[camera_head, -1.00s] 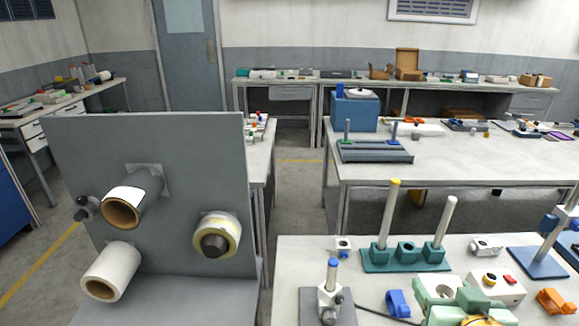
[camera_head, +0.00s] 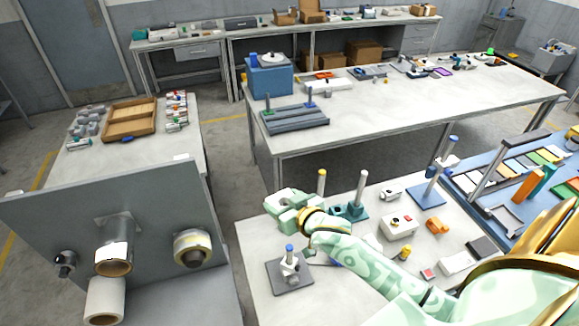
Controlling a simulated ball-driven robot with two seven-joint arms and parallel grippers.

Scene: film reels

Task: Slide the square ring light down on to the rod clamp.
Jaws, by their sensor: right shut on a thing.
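My right gripper (camera_head: 283,205), mint green, comes in from the lower right and hangs above the near table. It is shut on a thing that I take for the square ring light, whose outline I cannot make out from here. A short rod with a blue cap (camera_head: 290,248) stands upright on a dark grey base plate (camera_head: 297,284), below and apart from the gripper. A pale clamp (camera_head: 289,266) sits around this rod, apparently the rod clamp. My left gripper is not in view.
Close behind the gripper stands a teal rack (camera_head: 355,213) with a yellow-capped rod (camera_head: 321,182) and a pale rod (camera_head: 361,187). A blue-based stand (camera_head: 431,195), a white box (camera_head: 398,228) and orange clips (camera_head: 437,226) lie to the right. A grey reel panel (camera_head: 60,218) rises at left.

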